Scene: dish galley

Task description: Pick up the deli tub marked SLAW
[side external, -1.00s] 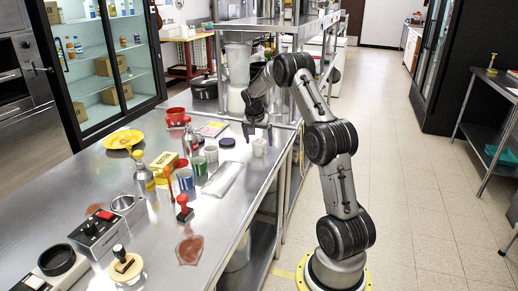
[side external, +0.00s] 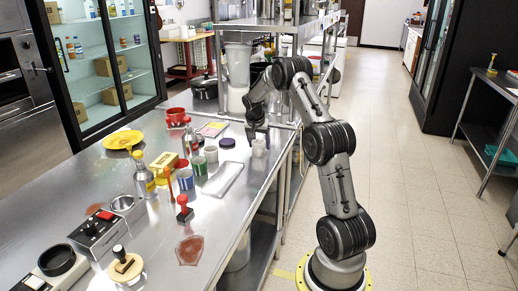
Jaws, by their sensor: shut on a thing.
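A small white tub (side external: 259,150) stands near the right edge of the steel table. Any lettering on it is too small to read, so I cannot tell whether it says SLAW. My gripper (side external: 258,141) is down on this tub from above and shut on it. The fingers cover the tub's upper part. The tub looks upright and at table height; I cannot tell whether it is clear of the surface.
A steel shelf unit (side external: 270,25) rises behind.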

